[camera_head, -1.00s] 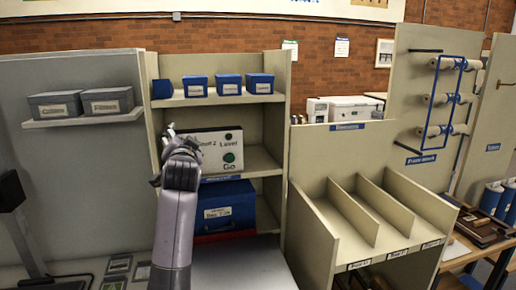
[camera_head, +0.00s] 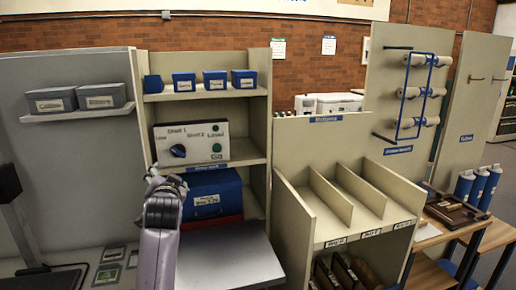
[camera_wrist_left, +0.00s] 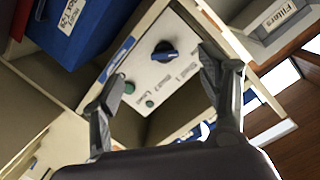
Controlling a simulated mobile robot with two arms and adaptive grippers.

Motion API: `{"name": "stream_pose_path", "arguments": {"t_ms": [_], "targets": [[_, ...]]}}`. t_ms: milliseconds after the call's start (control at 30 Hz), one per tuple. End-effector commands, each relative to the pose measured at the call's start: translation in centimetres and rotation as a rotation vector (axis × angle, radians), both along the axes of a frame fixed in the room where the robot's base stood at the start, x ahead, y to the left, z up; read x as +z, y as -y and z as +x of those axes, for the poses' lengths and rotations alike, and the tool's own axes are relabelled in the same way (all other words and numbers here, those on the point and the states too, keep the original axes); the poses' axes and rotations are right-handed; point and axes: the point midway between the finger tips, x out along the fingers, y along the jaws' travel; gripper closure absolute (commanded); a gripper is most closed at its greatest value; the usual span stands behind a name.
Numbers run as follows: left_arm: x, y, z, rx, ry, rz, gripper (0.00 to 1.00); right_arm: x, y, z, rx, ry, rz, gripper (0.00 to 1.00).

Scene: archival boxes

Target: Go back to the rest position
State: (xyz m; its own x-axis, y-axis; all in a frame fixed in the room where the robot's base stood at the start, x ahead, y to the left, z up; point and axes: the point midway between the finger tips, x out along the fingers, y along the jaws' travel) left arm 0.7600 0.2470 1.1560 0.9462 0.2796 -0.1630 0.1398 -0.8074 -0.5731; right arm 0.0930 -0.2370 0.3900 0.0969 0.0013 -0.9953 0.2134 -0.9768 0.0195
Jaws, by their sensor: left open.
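My left gripper (camera_wrist_left: 160,95) is open and empty in the left wrist view, its two fingers spread. Its arm rises at the lower left of the head view, with the gripper end (camera_head: 165,186) in front of the shelf unit, below the white control panel (camera_head: 191,145). The panel has a dark blue knob and green buttons, and it also shows between the fingers in the left wrist view (camera_wrist_left: 146,71). I cannot tell the distance from the fingers to the panel. My right gripper is in neither view.
A large blue box (camera_head: 212,195) sits on the shelf under the panel. Small blue boxes (camera_head: 184,82) line the top shelf. Two grey boxes (camera_head: 52,100) stand on the left wall shelf. A divided sorting rack (camera_head: 296,207) stands to the right. A grey surface (camera_head: 230,262) lies below the shelves.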

Motion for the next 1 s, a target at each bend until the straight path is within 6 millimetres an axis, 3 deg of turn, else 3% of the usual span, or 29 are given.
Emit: {"name": "stream_pose_path", "arguments": {"t_ms": [167,267,400,600,800,1000], "targets": [[-6.8,-0.7,-3.2,0.009,-0.099,-0.062,0.32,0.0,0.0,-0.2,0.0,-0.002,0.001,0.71],[-11.6,-1.0,-6.1,0.014,-0.175,-0.112,0.32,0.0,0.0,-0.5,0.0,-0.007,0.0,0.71],[-19.2,-1.0,-12.5,0.022,-0.316,-0.197,0.32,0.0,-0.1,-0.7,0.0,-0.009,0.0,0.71],[-27.8,-0.1,-23.7,0.03,-0.537,-0.316,0.32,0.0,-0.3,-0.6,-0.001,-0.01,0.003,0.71],[-32.4,1.5,-34.4,0.034,-0.737,-0.41,0.32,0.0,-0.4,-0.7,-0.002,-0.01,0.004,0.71],[-33.9,2.7,-41.4,0.038,-0.871,-0.466,0.32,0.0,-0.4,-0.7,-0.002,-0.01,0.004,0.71]]}}
